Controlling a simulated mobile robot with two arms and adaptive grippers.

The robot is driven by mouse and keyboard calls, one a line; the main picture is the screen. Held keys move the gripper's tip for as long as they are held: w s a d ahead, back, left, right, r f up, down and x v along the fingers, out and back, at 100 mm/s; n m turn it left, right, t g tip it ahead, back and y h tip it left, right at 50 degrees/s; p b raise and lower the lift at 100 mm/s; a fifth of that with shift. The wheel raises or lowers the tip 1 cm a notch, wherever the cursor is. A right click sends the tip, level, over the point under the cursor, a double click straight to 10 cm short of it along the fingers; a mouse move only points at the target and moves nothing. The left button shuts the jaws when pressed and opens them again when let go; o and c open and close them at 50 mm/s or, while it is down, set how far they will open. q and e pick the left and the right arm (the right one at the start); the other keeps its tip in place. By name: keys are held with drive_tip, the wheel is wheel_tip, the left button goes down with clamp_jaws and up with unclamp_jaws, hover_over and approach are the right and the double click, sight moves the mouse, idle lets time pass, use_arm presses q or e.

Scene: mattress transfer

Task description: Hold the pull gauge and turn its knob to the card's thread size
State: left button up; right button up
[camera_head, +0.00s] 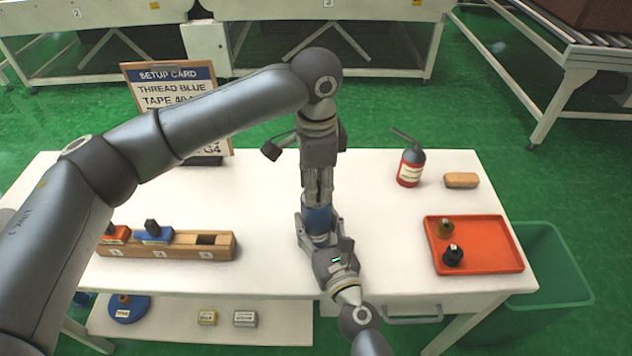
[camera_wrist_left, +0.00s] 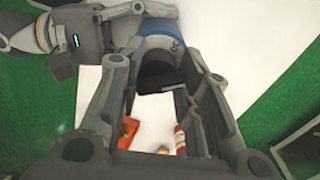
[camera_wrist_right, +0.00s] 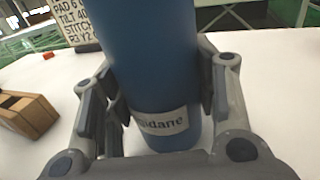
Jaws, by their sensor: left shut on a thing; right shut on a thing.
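The pull gauge (camera_head: 317,219) is a blue upright cylinder above the white table. In the right wrist view its blue body (camera_wrist_right: 158,65) has a partly readable white label. My right gripper (camera_head: 320,232) is shut around the body from the near side. My left gripper (camera_head: 317,195) comes down from above and is shut on the dark knob (camera_wrist_left: 165,72) at the gauge's top, seen in the left wrist view. The setup card (camera_head: 165,76) stands at the back left. It reads "THREAD BLUE" and "TAPE 40"; my left arm hides part of it.
A wooden rack (camera_head: 222,246) at left holds an orange and a blue block, with one slot empty. An orange tray (camera_head: 495,263) at right holds two knob-like pieces. A red bottle (camera_head: 410,170) and a tan block (camera_head: 461,180) stand behind. A green bin (camera_head: 555,270) is beside the table.

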use_arm(q)
drive_tip(key=n, duration=0.3)
drive_tip(key=shift+s+d+n, duration=0.15)
drive_tip(key=shift+n, duration=1.85)
use_arm(e)
drive_tip(key=shift+a, duration=0.1)
use_arm(q)
drive_tip(key=o, duration=1)
drive_tip(key=shift+c, duration=0.2)
use_arm(e)
drive_tip(key=shift+r, duration=0.1)
use_arm(q)
wheel_tip(320, 180, up, 12)
